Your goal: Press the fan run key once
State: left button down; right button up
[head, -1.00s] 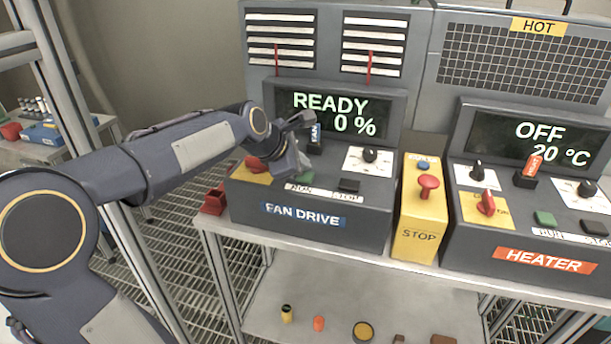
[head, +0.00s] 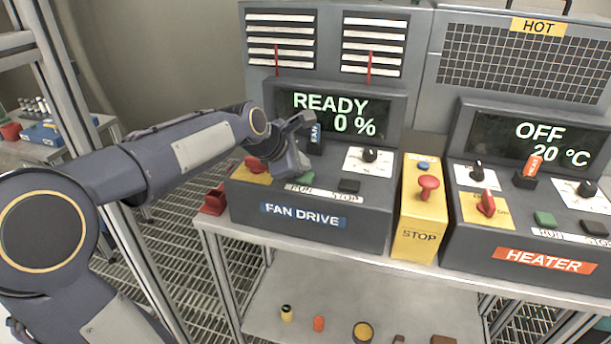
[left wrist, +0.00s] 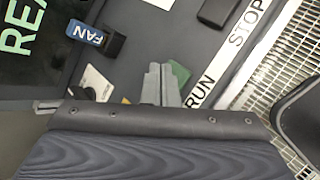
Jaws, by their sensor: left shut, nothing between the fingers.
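The fan drive panel (head: 318,215) stands on the bench, and its display (head: 334,114) reads READY and 0 %. The green run key (head: 305,177) is mostly hidden behind my left gripper (head: 300,172) in the head view. In the left wrist view the green run key (left wrist: 179,74) shows beside my shut, empty fingertips (left wrist: 160,68), above the RUN label (left wrist: 200,90). I cannot tell whether the fingertips touch it. The black stop key (head: 349,186) sits to its right. My right gripper is not in view.
A blue FAN tag (head: 315,133) stands close behind my left gripper. A red-handled switch (head: 256,164) is to its left and a white-plated knob (head: 370,155) to its right. The yellow STOP box (head: 420,215) stands between the fan drive and the heater panel (head: 540,240).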

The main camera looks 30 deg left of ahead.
aim_at(302, 178)
pick_arm(q)
jog(key=shift+f, duration=0.1)
dwell(0.3)
jog(key=shift+f, duration=0.35)
jog(key=shift+f+b, duration=0.4)
jog(key=shift+f, duration=0.1)
dwell(0.6)
jog(key=shift+r, duration=0.1)
jog(key=shift+r+p, duration=0.8)
jog(key=shift+p, duration=0.2)
jog(key=shift+r, duration=0.1)
notch_tip(302, 178, up, 5)
jog(key=p, duration=0.5)
